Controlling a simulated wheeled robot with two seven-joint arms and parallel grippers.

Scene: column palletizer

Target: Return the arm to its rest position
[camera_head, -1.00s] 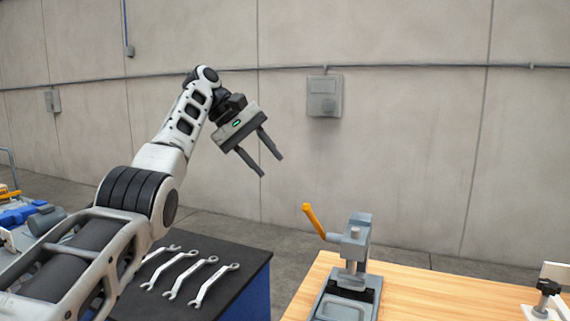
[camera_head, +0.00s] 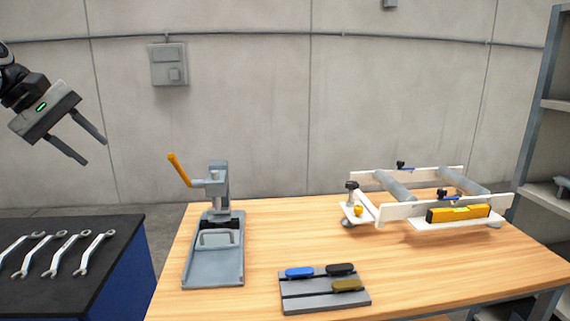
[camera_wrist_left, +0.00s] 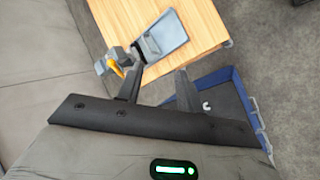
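My left gripper (camera_head: 86,143) is raised at the upper left of the head view, in front of the wall and above the black-topped bench. Its two fingers are spread apart with nothing between them. In the left wrist view the same gripper (camera_wrist_left: 157,82) shows its fingers apart, with the wooden table and grey press beyond them. Only the end of my left arm shows in the head view. My right gripper is in neither view.
A grey press (camera_head: 217,190) with an orange lever stands on the wooden table (camera_head: 290,240). A grey tray (camera_head: 325,297) holds coloured pieces. A white roller frame (camera_head: 395,212) stands at right. Wrenches (camera_head: 68,253) lie on the black-topped bench (camera_head: 105,237). Shelves (camera_head: 540,130) stand far right.

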